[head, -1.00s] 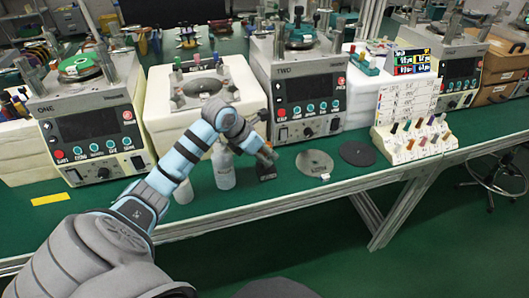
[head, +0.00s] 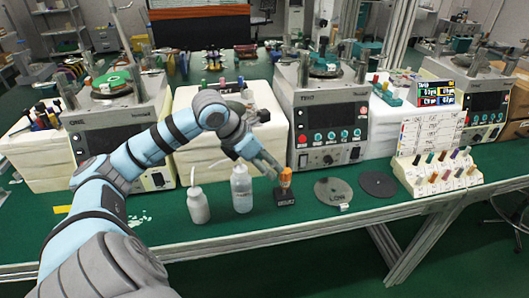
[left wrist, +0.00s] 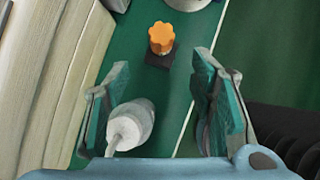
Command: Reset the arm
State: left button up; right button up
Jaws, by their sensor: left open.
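My left arm reaches in from the left in the head view. Its gripper (head: 262,163) hangs above the bench, near the white bottle and the orange knob. In the left wrist view the gripper (left wrist: 160,108) shows its two green-padded fingers wide apart, with nothing held between them. The orange knob (head: 286,177) stands upright on a small black block (head: 285,197); it also shows beyond the fingertips in the left wrist view (left wrist: 162,38). My right gripper is not in view.
Two squeeze bottles (head: 198,206) (head: 241,190) stand left of the block. A grey disc marked LOW (head: 334,193) and a dark disc (head: 378,185) lie to its right. Machines ONE (head: 120,130) and TWO (head: 325,115) stand behind. A rack of coloured pegs (head: 437,173) is at right.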

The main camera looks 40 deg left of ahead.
pick_arm(q)
jog(key=shift+s+r, duration=0.25)
jog(key=shift+r, duration=0.25)
